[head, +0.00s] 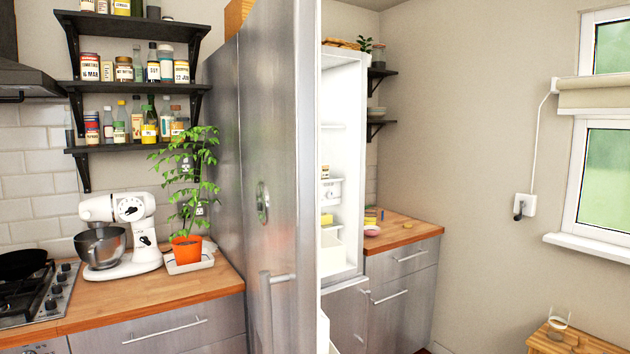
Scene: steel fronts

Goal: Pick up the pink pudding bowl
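A small pink bowl (372,230) sits on the wooden counter (410,230) to the right of the open fridge, near the counter's left front corner. It looks small and far off, and I cannot tell whether anything is in it. My gripper and arm are not in this view.
A tall steel fridge door (265,180) stands open in the middle, left of the white fridge interior (345,150). A small wooden stool (570,342) is at the lower right. A stand mixer (125,240) and potted plant (187,248) occupy the left counter.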

